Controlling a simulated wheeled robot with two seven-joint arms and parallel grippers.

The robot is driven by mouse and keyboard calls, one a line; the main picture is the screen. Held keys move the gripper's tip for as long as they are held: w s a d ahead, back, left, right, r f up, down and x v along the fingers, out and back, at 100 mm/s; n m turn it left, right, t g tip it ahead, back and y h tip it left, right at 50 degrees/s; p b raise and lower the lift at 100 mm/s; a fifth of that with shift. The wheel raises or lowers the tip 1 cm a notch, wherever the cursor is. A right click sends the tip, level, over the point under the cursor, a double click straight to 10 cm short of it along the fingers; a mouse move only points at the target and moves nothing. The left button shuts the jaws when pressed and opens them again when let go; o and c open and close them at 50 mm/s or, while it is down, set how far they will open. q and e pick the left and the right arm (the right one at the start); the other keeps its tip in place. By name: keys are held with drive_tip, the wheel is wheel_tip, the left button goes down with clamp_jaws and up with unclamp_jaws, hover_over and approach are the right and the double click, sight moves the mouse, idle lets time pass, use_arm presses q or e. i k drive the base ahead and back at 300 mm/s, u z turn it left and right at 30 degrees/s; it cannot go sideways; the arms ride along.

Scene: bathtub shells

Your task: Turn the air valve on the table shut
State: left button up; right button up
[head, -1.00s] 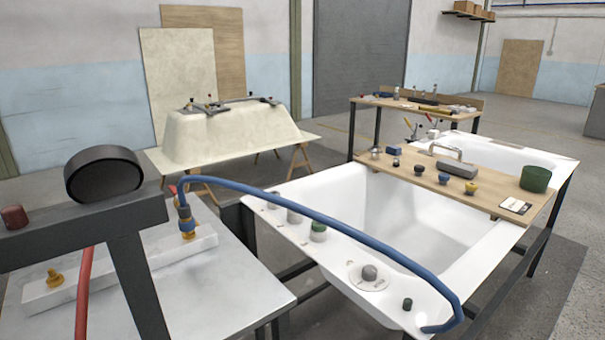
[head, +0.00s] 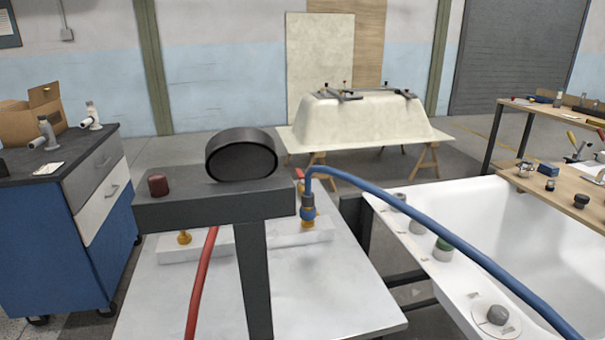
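A pale table (head: 340,300) stands in the middle front of the head view. A long white block (head: 265,243) lies on it, with a brass fitting (head: 184,238) at its left and a blue-and-brass valve-like fitting (head: 308,213) upright at its right. A blue hose (head: 420,215) comes off the top of this fitting. A small red part (head: 299,178) shows beside it, mostly hidden behind the grey crossbar and hose; I cannot tell which way it points. Neither of my grippers is in view.
A dark grey post with a crossbar (head: 215,207) stands in front of the block, bearing a round black dial (head: 241,155) and a red knob (head: 158,185). A red hose (head: 201,285) hangs at left. A white bathtub (head: 420,262) is at right, a blue cabinet (head: 45,235) at left.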

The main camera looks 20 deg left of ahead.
sight(299, 172)
drive_tip(key=u, duration=0.75)
